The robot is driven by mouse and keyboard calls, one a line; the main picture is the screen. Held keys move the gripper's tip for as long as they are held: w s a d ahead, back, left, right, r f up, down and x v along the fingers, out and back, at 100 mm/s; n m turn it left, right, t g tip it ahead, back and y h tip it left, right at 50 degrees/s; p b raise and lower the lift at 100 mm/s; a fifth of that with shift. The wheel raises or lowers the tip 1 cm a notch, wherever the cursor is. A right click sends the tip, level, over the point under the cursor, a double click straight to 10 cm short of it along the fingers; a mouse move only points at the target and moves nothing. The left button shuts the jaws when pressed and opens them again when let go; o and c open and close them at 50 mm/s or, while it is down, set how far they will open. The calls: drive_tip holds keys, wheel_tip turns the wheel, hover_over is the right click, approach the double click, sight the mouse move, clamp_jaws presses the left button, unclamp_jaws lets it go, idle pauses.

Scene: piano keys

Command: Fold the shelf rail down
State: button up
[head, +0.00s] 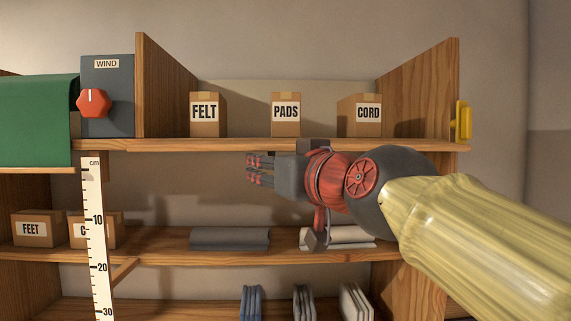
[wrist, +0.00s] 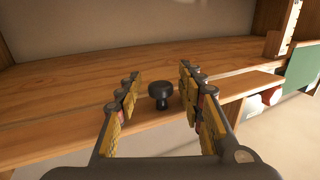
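My gripper (head: 260,170) is in front of the shelf unit, just below the upper shelf's front edge (head: 230,145), pointing left. In the wrist view my gripper (wrist: 160,95) is open, one finger on each side of a round black knob (wrist: 160,92). Gaps show between the knob and both fingers. Behind the knob is a long wooden strip (wrist: 60,125) along the front of a wooden board (wrist: 120,68). I cannot tell for sure whether this strip is the shelf rail. The knob does not show in the head view.
Boxes marked FELT (head: 208,115), PADS (head: 286,115) and CORD (head: 360,116) stand on the upper shelf. A yellow bracket (head: 463,121) is at its right end. A centimetre ruler (head: 95,230), a green cloth (head: 35,120) and a WIND box (head: 118,100) are left.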

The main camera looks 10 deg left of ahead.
drive_tip(key=c, duration=0.3)
clamp_jaws()
idle(0.3)
